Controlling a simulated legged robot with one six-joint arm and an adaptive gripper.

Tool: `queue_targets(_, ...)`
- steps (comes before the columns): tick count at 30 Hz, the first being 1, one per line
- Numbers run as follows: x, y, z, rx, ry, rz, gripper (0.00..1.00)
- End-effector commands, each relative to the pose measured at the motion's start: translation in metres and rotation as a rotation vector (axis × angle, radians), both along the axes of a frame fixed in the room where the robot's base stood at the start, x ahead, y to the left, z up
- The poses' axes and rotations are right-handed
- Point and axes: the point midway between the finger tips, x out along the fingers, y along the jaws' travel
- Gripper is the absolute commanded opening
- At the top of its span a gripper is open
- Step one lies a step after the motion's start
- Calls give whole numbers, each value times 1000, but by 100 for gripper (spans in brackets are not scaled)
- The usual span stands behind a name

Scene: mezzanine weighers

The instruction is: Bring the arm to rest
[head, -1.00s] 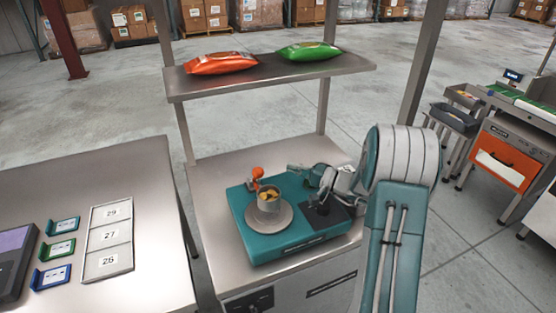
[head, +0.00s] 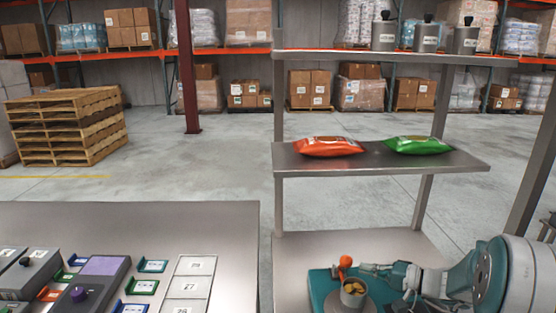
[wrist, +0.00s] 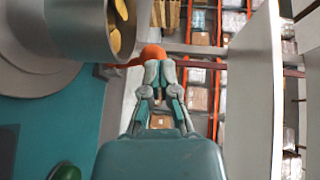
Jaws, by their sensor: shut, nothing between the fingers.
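My gripper (head: 366,267) is shut and empty, with its fingers pointing left just right of a metal cup (head: 353,293) holding yellow pieces. In the wrist view the closed fingertips (wrist: 160,72) lie in front of an orange piece (wrist: 150,54) beside the cup (wrist: 75,22). That orange piece (head: 346,262) also shows behind the cup in the head view; whether the fingertips touch it I cannot tell. The cup stands on the teal scale (head: 318,288), which the head picture's lower edge cuts off. My arm comes in from the lower right, low over the bench.
A shelf (head: 300,160) above the bench carries an orange bag (head: 328,146) and a green bag (head: 419,145). Several grey canisters (head: 425,38) stand on the top shelf. The left table (head: 150,222) holds a number tray (head: 190,285) and coloured card holders (head: 142,286). Pallets (head: 68,125) stand behind.

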Motion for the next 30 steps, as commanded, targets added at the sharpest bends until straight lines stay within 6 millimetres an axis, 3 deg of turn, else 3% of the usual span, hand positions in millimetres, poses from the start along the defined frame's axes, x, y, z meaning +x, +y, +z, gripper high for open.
queue_targets(1, -12, 21, 12, -52, 27, 55, 0)
queue_targets(6, -57, 69, 29, -236, 135, 196, 0)
queue_targets(12, -115, 105, 41, -488, 222, 299, 0)
queue_targets(20, -185, 118, 49, -843, 254, 328, 0)
queue_targets(30, -250, 100, 62, -1271, 139, 203, 0)
